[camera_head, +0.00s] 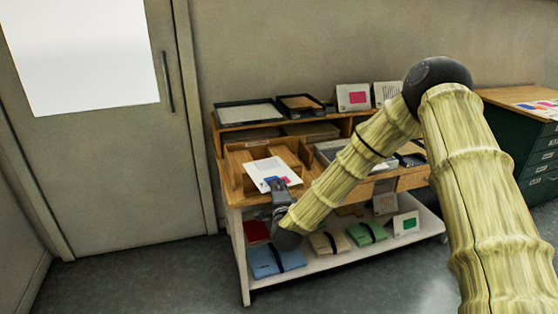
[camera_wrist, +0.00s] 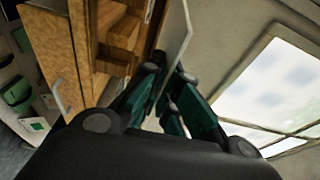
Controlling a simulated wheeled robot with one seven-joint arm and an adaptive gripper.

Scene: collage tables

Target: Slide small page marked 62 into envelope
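A white page (camera_head: 268,172) with blue and red patches is at my gripper, in front of the wooden compartments of the cart; no number on it can be read. In the wrist view the page (camera_wrist: 178,45) shows nearly edge-on, as a thin pale sheet between the fingertips. My gripper (camera_head: 279,186) is shut on the page's near edge; its dark fingers (camera_wrist: 170,82) also show in the wrist view. I cannot tell any envelope for sure.
A wooden-topped cart (camera_head: 243,198) holds black trays (camera_head: 249,112) and a pink-marked card (camera_head: 353,97). On its lower shelf are a blue folder (camera_head: 262,262), a beige folder (camera_head: 325,243) and a green folder (camera_head: 361,234). A green drawer cabinet (camera_head: 540,160) stands right.

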